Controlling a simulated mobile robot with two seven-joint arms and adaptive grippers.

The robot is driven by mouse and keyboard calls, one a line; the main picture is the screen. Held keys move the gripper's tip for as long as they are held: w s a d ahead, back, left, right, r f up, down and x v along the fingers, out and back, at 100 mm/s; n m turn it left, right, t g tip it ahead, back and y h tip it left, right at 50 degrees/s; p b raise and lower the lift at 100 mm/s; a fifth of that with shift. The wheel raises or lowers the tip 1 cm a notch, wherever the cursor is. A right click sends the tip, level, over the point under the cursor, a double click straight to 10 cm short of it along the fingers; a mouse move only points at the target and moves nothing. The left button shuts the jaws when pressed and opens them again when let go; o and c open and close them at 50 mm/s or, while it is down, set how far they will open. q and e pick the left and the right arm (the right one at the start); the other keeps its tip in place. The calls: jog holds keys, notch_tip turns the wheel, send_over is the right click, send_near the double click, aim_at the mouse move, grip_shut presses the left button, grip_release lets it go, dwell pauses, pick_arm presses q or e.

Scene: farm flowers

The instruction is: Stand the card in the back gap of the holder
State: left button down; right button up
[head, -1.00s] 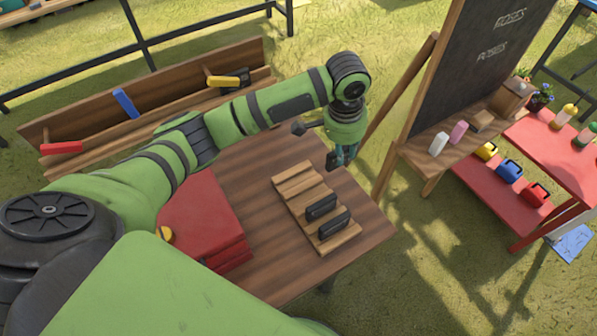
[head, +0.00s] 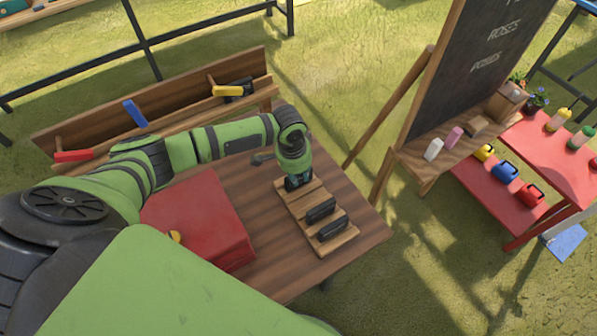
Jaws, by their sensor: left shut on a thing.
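The wooden holder (head: 291,212) lies on the brown table. Two dark cards (head: 320,210) stand side by side in its middle and front gaps. My left gripper (head: 298,181) is over the back end of the holder, pointing down, shut on the card. The card is mostly hidden by the dark fingers, so I cannot tell whether its lower edge is inside the back gap or just above it. My right gripper is not in view.
A red box (head: 198,222) sits on the table left of the holder. A chalkboard easel (head: 460,75) with a ledge stands to the right. Behind the table is a wooden rack (head: 190,95) with coloured tools. Bare table (head: 270,265) lies in front of the holder.

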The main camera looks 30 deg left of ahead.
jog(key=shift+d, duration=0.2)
pick_arm(q)
jog(key=shift+f, duration=0.25)
jog(key=c, duration=1.1)
grip_release()
jog(key=shift+r, duration=0.1)
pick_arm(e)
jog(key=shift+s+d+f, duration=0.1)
pick_arm(q)
jog(key=shift+r, duration=0.35)
jog(key=r, duration=0.4)
jog(key=s+r+b, duration=0.1)
jog(key=r, duration=0.2)
jog(key=r+b, duration=0.1)
jog(key=r, duration=0.3)
jog(key=shift+s+a+r, duration=0.15)
jog(key=shift+a+r, duration=0.15)
jog(key=shift+r, duration=0.05)
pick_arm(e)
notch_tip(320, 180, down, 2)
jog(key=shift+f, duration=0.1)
